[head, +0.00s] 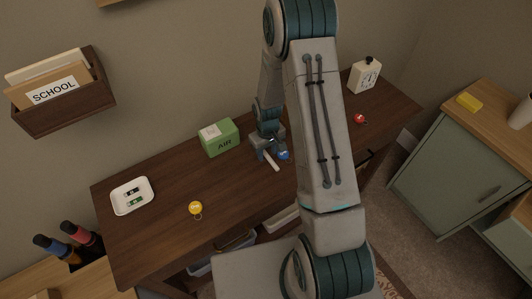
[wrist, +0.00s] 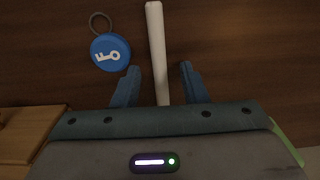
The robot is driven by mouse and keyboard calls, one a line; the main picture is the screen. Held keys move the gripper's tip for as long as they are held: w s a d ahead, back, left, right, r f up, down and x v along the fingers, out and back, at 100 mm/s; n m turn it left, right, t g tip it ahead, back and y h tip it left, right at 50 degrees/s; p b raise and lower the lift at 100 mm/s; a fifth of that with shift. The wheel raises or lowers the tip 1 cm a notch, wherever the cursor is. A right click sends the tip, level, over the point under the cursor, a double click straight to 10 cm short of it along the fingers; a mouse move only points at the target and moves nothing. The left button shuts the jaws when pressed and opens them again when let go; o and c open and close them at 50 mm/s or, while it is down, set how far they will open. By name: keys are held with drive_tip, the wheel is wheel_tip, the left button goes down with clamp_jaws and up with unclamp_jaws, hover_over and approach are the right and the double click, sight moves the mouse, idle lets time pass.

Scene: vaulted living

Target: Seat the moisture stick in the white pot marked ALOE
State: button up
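A plain white stick (wrist: 156,45), which looks like the moisture stick, lies on the dark wooden desk; it also shows in the head view (head: 271,161). My gripper (wrist: 160,67) is open, with one finger on each side of the stick and a gap to both. The stick's near end is hidden behind the gripper body. In the head view my gripper (head: 269,148) is low over the desk, partly hidden by my arm. No pot marked ALOE can be read in either view. A white vessel (head: 522,113) is cut off at the right edge, with no marking visible.
A blue key tag (wrist: 110,52) lies close left of the stick in the wrist view.

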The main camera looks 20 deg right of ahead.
drive_tip(key=shift+f, duration=0.3)
clamp_jaws()
drive_tip(key=shift+r, duration=0.15)
